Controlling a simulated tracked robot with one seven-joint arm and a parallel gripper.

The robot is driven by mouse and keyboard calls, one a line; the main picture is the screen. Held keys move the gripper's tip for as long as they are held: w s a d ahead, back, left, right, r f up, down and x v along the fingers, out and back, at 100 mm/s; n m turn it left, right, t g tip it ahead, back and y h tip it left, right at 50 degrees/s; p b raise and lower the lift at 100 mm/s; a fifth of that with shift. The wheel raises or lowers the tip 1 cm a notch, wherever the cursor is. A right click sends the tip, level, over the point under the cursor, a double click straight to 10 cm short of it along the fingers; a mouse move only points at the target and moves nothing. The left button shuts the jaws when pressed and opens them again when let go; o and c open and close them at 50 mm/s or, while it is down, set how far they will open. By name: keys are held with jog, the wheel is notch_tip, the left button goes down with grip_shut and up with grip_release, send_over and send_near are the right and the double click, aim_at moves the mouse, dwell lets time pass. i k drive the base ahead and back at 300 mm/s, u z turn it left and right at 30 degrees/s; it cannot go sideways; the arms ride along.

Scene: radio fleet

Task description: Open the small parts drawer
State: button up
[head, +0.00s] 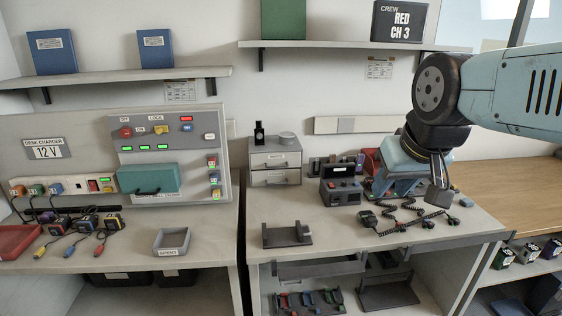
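A small grey two-drawer cabinet (275,162) stands at the back left of the middle bench. Both its drawers look shut, and its labels are too small to read, so I cannot tell which drawer is for small parts. Under the bench's front edge is a wide grey drawer-like front (322,270). My gripper (438,192) points down above the right part of the bench, well to the right of the cabinet. It is seen nearly edge-on, so its finger gap is hidden. Nothing is visibly held in it.
On the bench are a dark radio unit (341,190), coiled cords (405,215) and a grey stand (287,235). A black item (259,134) stands on the cabinet. A charger panel (168,150) and a grey bin (172,241) are at left.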

aim_at(287, 159)
jog(key=i, duration=0.85)
jog(key=u, duration=0.05)
